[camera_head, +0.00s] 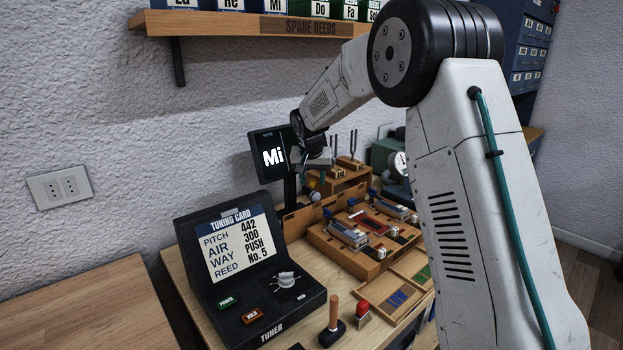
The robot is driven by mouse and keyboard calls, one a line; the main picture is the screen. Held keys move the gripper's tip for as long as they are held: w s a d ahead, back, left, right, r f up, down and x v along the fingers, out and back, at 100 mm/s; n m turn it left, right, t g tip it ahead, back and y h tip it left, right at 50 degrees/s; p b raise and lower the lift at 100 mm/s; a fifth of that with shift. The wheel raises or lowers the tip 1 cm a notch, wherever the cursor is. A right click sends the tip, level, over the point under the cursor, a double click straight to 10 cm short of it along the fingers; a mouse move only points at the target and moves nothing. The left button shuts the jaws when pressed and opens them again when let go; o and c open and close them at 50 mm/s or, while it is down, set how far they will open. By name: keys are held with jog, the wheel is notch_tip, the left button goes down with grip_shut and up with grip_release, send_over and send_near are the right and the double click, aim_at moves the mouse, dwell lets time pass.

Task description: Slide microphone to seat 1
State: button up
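A small round grey head (315,196), which looks like the microphone, stands at the back left of the wooden seat block (318,240). The block carries several metal-and-blue reed parts and small red pieces. I cannot read any seat numbers, so which place is seat 1 is unclear. My gripper (320,168) is above and behind the block, beside the "Mi" note display (273,157), just above the grey head. Its fingers are small and partly hidden by my wrist; I cannot tell whether it touches anything.
The black tuner (250,275) stands at the front left, its card reading 442, 300, PUSH, No. 5. A wooden-handled tool (333,318) and a red-topped piece (362,312) stand in front. A wooden rack (345,182) with forks is behind. The spare reeds shelf (250,24) hangs above.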

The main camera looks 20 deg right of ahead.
jog(key=v, duration=0.7)
jog(key=shift+r, duration=0.35)
jog(key=shift+s, duration=0.15)
jog(key=s+a+n+g+y, duration=0.1)
jog(key=s+a+n, duration=0.1)
jog(key=s, duration=2.2)
jog(key=s+a+n+g+y, duration=0.1)
jog(key=s+a+n, duration=0.1)
jog(key=s, duration=2.3)
jog(key=shift+a+n+g, duration=0.3)
jog(key=shift+a+n, duration=0.1)
jog(key=shift+n, duration=0.3)
